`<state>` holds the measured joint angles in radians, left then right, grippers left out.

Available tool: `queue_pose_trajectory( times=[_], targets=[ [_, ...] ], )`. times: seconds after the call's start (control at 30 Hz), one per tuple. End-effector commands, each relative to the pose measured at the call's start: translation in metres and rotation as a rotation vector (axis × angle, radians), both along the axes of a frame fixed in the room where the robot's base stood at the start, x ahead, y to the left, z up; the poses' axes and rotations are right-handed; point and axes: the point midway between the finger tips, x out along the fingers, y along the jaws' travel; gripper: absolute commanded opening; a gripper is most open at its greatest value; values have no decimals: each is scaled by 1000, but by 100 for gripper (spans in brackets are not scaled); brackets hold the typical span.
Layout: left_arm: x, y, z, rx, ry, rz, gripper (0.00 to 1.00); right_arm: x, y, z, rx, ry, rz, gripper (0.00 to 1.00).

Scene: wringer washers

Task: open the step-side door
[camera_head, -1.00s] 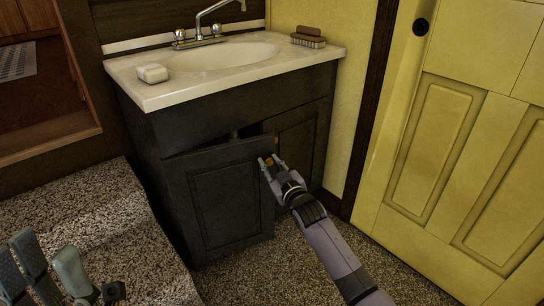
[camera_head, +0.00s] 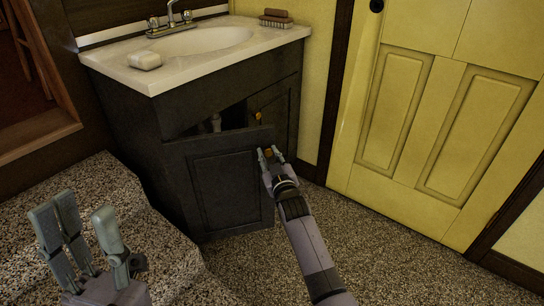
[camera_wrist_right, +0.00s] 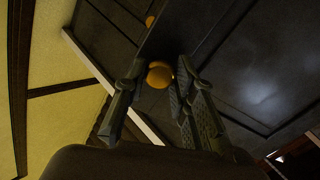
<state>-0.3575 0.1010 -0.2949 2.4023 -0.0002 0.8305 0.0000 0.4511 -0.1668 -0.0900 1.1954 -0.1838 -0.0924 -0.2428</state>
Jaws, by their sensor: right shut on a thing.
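The step-side door (camera_head: 225,190) is the dark left panel of the sink cabinet, beside the carpeted step. It stands partly open, swung outward, with a dark gap above and behind it. My right gripper (camera_head: 269,151) is at this door's free edge. In the right wrist view its fingers are shut on the door's round yellow knob (camera_wrist_right: 159,75). The other cabinet door (camera_head: 276,117) is closed, with its own yellow knob (camera_head: 258,117). My left gripper (camera_head: 84,226) is open and empty at the lower left, over the step and away from the cabinet.
The carpeted step (camera_head: 90,185) lies left of the cabinet, close to the opened door's hinge side. The white sink top (camera_head: 110,65) holds a soap bar (camera_head: 145,60) and a brush (camera_head: 275,17). A pipe (camera_head: 216,122) shows inside. Speckled floor (camera_head: 370,255) in front is clear.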

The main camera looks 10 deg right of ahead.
Motion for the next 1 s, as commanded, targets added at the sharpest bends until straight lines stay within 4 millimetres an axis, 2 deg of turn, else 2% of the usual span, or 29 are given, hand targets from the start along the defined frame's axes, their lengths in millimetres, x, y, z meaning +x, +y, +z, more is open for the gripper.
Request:
queue_pose_trajectory(
  times=[0.17, 0.2, 0.47, 0.83, 1.0],
  targets=[
    [0, 0, 0, 0, 0, 0, 40, 0, 0, 1, 2, -3, 1, 0],
    [0, 0, 0, 0, 0, 0, 40, 0, 0, 1, 2, -3, 1, 27],
    [0, 0, 0, 0, 1, -1, 40, 0, 0, 1, 2, -2, 1, 44],
    [1, 0, 1, -1, 0, 0, 40, -2, -1, 0, 1, -1, 0, 45],
    [0, 0, 0, -1, 0, 0, 40, -17, -3, -1, 1, 0, -1, 45]
  ],
)
